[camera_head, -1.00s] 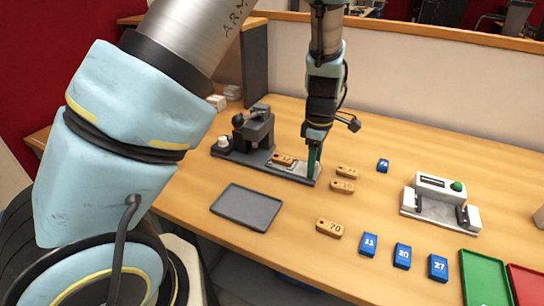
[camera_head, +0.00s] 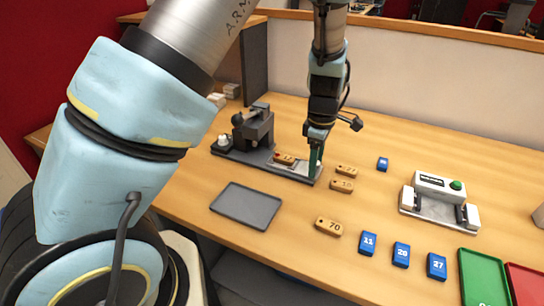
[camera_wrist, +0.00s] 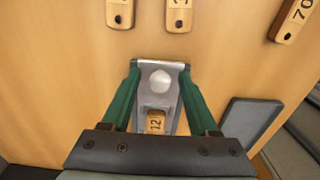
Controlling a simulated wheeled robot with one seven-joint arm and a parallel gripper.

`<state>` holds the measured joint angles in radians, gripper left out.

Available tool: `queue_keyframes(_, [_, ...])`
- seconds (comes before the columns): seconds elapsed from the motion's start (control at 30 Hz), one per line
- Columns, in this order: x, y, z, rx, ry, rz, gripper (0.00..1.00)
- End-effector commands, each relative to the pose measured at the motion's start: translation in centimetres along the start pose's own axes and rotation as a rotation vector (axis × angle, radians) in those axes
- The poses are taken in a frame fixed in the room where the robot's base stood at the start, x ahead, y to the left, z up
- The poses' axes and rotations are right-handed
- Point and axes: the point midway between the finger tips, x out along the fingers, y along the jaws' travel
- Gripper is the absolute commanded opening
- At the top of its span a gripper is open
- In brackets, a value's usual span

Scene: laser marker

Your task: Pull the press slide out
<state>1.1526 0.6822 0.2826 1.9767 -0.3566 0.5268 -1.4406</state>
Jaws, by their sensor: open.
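The dark grey press (camera_head: 256,128) stands at the left of the table. Its slide (camera_head: 298,171) lies in the base rail, extending to the right of the press, with a wooden tag (camera_head: 284,159) on it. In the wrist view the slide (camera_wrist: 147,68) shows a pale round knob (camera_wrist: 160,79) near its end and the tag marked 12 (camera_wrist: 156,122). My gripper (camera_head: 315,174) is at the slide's outer end, fingers pointing down. In the wrist view its green fingers (camera_wrist: 159,73) are open, one on each side of the knob, with gaps visible. Contact is not visible.
A grey tray (camera_head: 246,207) lies in front of the press. Wooden tags (camera_head: 342,186) lie right of the slide, with tag 70 (camera_head: 328,227) nearer. Blue blocks (camera_head: 401,255), a white device with a green button (camera_head: 440,199) and a green tray (camera_head: 484,279) are farther right.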

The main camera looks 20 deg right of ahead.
Motion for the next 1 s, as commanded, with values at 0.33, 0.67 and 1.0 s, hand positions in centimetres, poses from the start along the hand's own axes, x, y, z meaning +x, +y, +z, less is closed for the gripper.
queue_keyframes(0.33, [-3.5,-0.2,0.0,0.000,0.002,-0.007,0.65])
queue_keyframes(0.67, [-6.6,-0.1,0.0,0.000,0.001,-0.005,0.65])
queue_keyframes(1.0, [-6.6,-0.1,0.0,0.000,0.000,-0.004,0.65])
